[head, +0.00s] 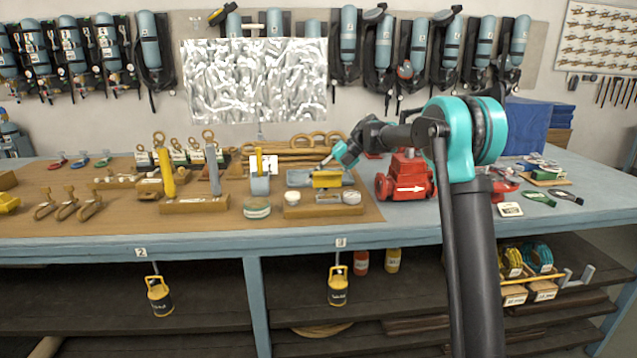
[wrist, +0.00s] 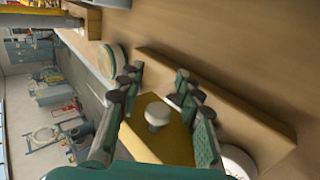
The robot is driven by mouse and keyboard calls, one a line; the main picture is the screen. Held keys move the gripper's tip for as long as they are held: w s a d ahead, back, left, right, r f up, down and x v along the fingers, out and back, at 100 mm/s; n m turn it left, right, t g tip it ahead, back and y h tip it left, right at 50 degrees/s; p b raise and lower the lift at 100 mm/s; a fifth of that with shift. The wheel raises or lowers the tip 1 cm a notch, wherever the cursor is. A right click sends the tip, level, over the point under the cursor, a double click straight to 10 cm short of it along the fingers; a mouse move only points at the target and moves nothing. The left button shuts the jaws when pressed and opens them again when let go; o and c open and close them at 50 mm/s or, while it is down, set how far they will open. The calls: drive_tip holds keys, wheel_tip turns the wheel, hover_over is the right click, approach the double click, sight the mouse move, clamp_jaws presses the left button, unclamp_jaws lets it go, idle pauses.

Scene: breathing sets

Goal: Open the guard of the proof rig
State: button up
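The rig I take for the proof rig stands on a wooden base (head: 330,211) at mid-bench. A yellow part (head: 327,181), which looks like its guard, sits on it. In the wrist view the yellow part (wrist: 170,145) carries a pale round knob (wrist: 157,115). My gripper (head: 324,166) is just above the yellow part in the head view. In the wrist view my gripper (wrist: 157,100) is open, with one finger on either side of the knob and visible gaps between. The knob is too small to make out in the head view.
A red valve body (head: 405,178) stands close to the right of the rig, near my arm. The bench front edge (head: 200,243) is bare.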

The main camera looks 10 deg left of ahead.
drive_tip(key=shift+d+r, duration=0.1)
drive_tip(key=v, duration=1.1)
drive_tip(key=shift+d+r, duration=0.25)
drive_tip(key=shift+d, duration=0.05)
drive_tip(key=shift+w, duration=0.15)
